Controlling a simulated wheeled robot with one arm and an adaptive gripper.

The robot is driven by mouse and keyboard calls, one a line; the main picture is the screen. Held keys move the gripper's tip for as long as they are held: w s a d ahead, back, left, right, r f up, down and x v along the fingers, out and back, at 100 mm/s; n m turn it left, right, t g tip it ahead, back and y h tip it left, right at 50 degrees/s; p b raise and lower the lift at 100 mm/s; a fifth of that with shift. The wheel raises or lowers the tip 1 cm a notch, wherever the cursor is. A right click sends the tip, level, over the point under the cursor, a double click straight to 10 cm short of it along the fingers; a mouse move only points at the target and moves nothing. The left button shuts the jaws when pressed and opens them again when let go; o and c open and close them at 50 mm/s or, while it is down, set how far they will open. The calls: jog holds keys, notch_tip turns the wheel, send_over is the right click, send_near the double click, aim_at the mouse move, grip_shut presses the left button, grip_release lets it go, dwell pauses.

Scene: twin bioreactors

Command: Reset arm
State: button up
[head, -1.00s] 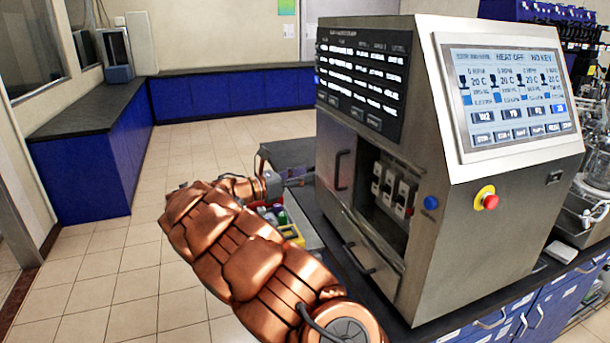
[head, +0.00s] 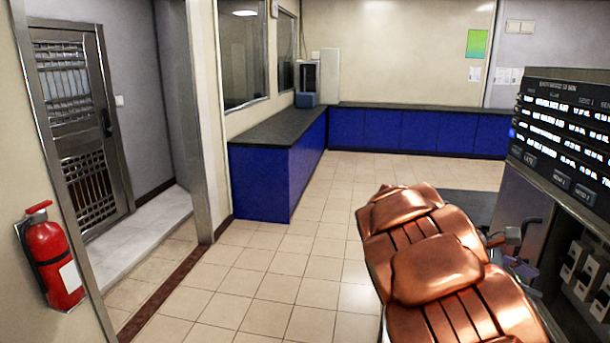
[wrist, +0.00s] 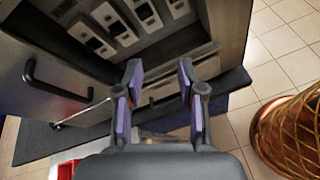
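My copper-coloured arm reaches up from the lower right of the head view, and its far end is mostly hidden behind the arm's own bulk. In the wrist view my gripper (wrist: 160,95) has its two purple-padded fingers apart, with nothing between them. Beyond the fingers is the steel bioreactor cabinet (wrist: 60,90), with a dark handle at the left and an open bay holding several white-fronted modules (wrist: 120,22). In the head view the cabinet (head: 560,180) shows only partly at the right edge, with its dark text screen.
A dark worktop (head: 265,137) on blue cabinets runs along the far left and back. A red fire extinguisher (head: 50,258) hangs by the doorway at left, with a barred metal door (head: 80,130) beyond. Tiled floor in the middle is clear. A red item (wrist: 66,170) shows low in the wrist view.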

jog(key=s+a+f+m+y, duration=0.3)
jog(key=s+a+f+y, duration=0.1)
jog(key=s+a, duration=0.4)
jog(key=s+a+f+m+t+y, duration=0.1)
jog(key=s+a+f+m+y, duration=0.2)
jog(key=s+a, duration=0.6)
jog(key=s+a+f+m+t+y, duration=0.1)
jog(key=s+a+f+m+y, duration=0.2)
jog(key=s+a, duration=0.5)
jog(key=a+f+y, duration=0.1)
jog(key=a+y, duration=0.1)
jog(key=shift+s+a+f+m+y, duration=0.25)
jog(key=shift+s+f+m+y, duration=0.05)
jog(key=shift+f+y, duration=0.1)
jog(key=shift+d, duration=0.2)
